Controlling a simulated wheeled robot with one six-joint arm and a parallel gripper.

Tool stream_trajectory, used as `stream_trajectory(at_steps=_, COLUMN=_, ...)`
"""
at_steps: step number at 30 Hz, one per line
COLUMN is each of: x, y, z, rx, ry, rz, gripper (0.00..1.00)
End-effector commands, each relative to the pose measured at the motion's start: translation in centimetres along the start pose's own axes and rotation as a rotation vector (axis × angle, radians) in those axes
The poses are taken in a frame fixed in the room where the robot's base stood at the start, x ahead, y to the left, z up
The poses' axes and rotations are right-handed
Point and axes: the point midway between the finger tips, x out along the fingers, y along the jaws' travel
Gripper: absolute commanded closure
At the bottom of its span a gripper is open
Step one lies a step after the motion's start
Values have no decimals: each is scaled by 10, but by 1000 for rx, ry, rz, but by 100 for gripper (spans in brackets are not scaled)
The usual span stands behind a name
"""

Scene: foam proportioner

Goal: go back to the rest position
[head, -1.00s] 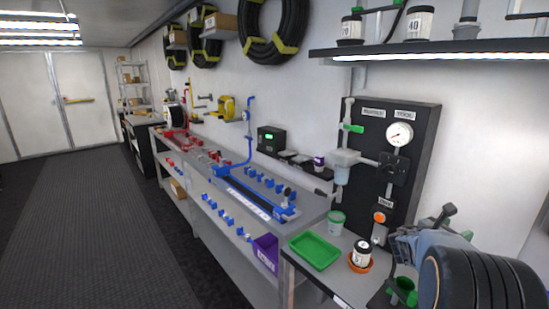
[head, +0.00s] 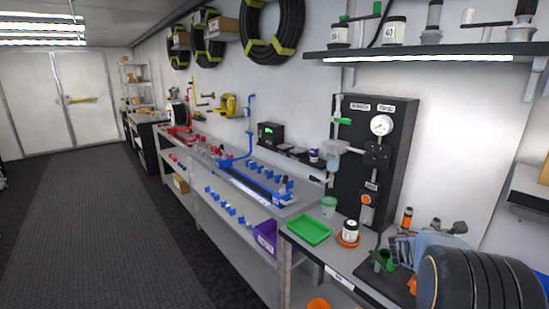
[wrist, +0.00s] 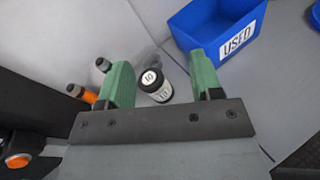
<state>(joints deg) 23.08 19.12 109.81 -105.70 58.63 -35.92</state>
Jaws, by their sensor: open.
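My gripper (wrist: 160,68) shows in the wrist view as two green fingers, spread wide with nothing held between them. A white jar with a dark lid and the label 10 (wrist: 156,88) shows in the gap, and looks to be beyond the fingers rather than gripped. In the head view my arm fills the lower right corner, and its dark rounded link hides part of the bench.
A blue bin labelled USED (wrist: 218,30) stands right of the fingers. Orange-and-black fittings (wrist: 82,93) are at left. In the head view, a green tray (head: 308,230), a jar on an orange dish (head: 349,232) and the black gauge panel (head: 362,155) are close left of my arm.

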Motion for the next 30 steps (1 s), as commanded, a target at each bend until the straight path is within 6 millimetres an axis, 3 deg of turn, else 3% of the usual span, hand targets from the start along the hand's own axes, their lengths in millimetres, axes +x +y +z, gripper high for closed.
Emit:
stream_trajectory(at_steps=5, x=-10, y=-30, z=-23, rx=174, ry=111, rz=-129, gripper=41)
stream_trajectory(at_steps=11, x=-46, y=-67, z=-46, rx=461, ry=256, rz=-329, gripper=41)
stream_trajectory(at_steps=14, x=-82, y=-86, z=-59, rx=669, ry=354, rz=-474, gripper=41)
stream_trajectory(at_steps=21, x=-212, y=-117, z=-84, rx=1199, ry=628, rz=-901, gripper=41)
stream_trajectory(at_steps=27, x=-309, y=-128, z=-84, rx=1434, ry=868, rz=-1168, gripper=41)
stream_trajectory(at_steps=30, x=-336, y=-131, z=-76, rx=1459, ry=963, rz=-1196, gripper=41)
